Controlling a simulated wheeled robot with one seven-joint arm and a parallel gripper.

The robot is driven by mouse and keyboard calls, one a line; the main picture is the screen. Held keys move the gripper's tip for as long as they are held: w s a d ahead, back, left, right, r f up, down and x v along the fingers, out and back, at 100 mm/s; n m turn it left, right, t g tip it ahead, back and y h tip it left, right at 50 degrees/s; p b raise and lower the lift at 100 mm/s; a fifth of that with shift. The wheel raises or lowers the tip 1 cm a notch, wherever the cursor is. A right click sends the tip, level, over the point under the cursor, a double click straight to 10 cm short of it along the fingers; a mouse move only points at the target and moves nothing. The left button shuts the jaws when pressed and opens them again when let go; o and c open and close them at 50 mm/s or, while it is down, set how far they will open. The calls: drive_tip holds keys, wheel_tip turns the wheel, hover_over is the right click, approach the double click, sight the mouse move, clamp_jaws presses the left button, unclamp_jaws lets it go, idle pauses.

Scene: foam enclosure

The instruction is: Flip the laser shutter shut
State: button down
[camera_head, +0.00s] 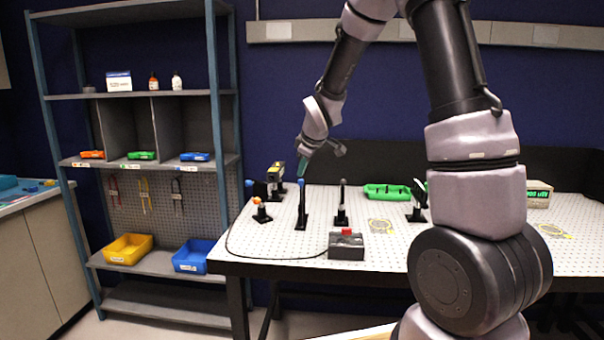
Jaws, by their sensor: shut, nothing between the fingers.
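A perforated white-topped bench (390,262) carries several small optics on posts. A black device with a yellow label (275,175) stands at its back left; it looks like the laser, but I cannot be sure. A small dark blue flap or plate (259,189) is beside it on the left. I cannot tell which part is the shutter or how it is set. My gripper (303,166) is above the bench's back left, pointing down, just right of the black device in the picture. It is shut and looks empty. Its fingertips are small and partly dark here.
A post with an orange top (261,211), a blue-topped post (301,208) and a black post (341,206) stand on the bench. A grey box with a red button (346,244) sits near the front, with a cable. A green tray (386,191) lies behind.

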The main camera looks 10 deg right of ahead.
approach(301, 190)
drive_tip(key=a+f, duration=0.3)
drive_tip(key=f, duration=0.1)
drive_tip(key=shift+w+d+r, duration=0.1)
drive_tip(key=shift+w+d, duration=0.15)
drive_tip(key=shift+w, duration=0.4)
drive_tip(key=shift+w+d+r, duration=0.1)
drive_tip(key=shift+w+d, duration=0.15)
drive_tip(key=shift+w, duration=0.4)
drive_tip(key=shift+w+d+r, duration=0.1)
drive_tip(key=shift+w+d, duration=0.1)
drive_tip(key=shift+w, duration=0.45)
drive_tip(key=w, duration=0.1)
drive_tip(key=w+d, duration=0.1)
drive_tip(key=w, duration=0.2)
drive_tip(key=shift+w+d+f, duration=0.1)
drive_tip(key=shift+d, duration=0.15)
drive_tip(key=shift+w+d, duration=0.1)
drive_tip(key=shift+w, duration=0.2)
